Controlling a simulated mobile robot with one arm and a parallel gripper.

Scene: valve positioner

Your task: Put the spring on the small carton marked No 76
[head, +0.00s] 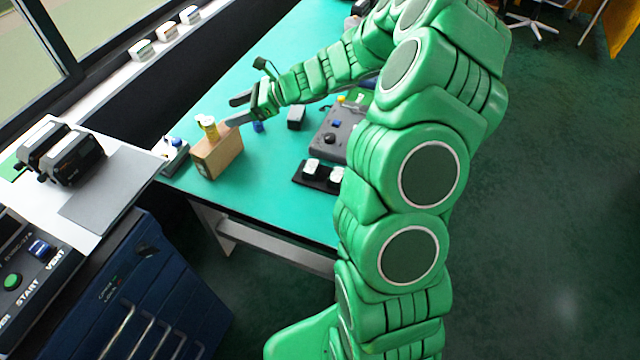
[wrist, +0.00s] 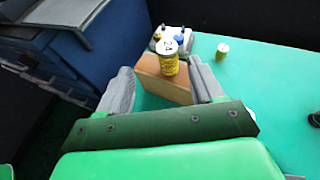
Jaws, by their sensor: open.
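A small brown carton (head: 218,155) stands at the left end of the green table; its marking cannot be read. A yellow coil-like cylinder, which looks like the spring (head: 210,131), stands upright on the carton's top. In the wrist view the spring (wrist: 169,63) has a white top with dark figures, and the carton (wrist: 163,85) shows below it. My gripper (head: 229,112) is open and empty, close beside the spring. In the wrist view my gripper's fingers (wrist: 160,68) are wide apart, with the spring between and beyond them, and gaps on both sides.
Another small yellow cylinder (wrist: 222,48) stands on the table near the carton. A light block with blue knobs (head: 174,152) is left of the carton. A dark cube (head: 296,117), a grey box (head: 330,135) and a black tray with white pieces (head: 318,176) lie to the right.

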